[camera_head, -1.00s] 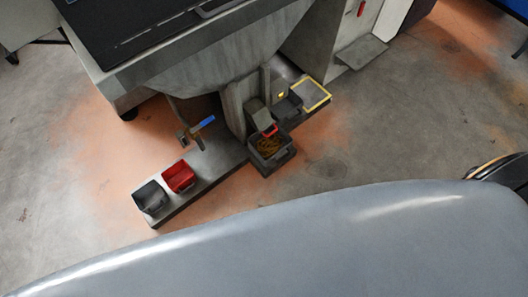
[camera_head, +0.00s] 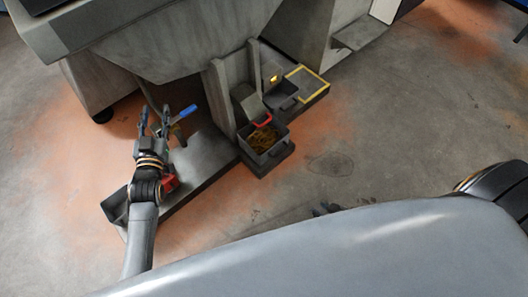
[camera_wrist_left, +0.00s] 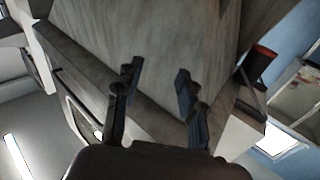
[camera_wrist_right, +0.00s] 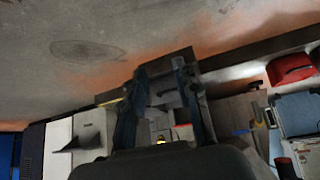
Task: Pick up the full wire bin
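The full wire bin (camera_head: 268,148) is a grey box of brass-coloured wire on a low ledge by the grey machine. A red bar-shaped part (camera_head: 262,121) is at its far rim. My left gripper (camera_head: 155,112) is open and empty, left of the bin near a blue-handled valve. My right gripper shows only as dark tips (camera_head: 326,209) at the edge of my body, right of and nearer than the bin. In the right wrist view this gripper (camera_wrist_right: 161,74) is open, with the grey bin (camera_wrist_right: 164,92) seen beyond and between its fingers, apparently apart from them.
A red bin (camera_head: 169,183) and a dark bin (camera_head: 116,207) on the ledge are partly hidden by my left arm. A second dark bin (camera_head: 282,92) and a yellow-framed pad (camera_head: 307,84) lie behind the wire bin. The blue-handled valve (camera_head: 187,111) sticks out. Floor at right is clear.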

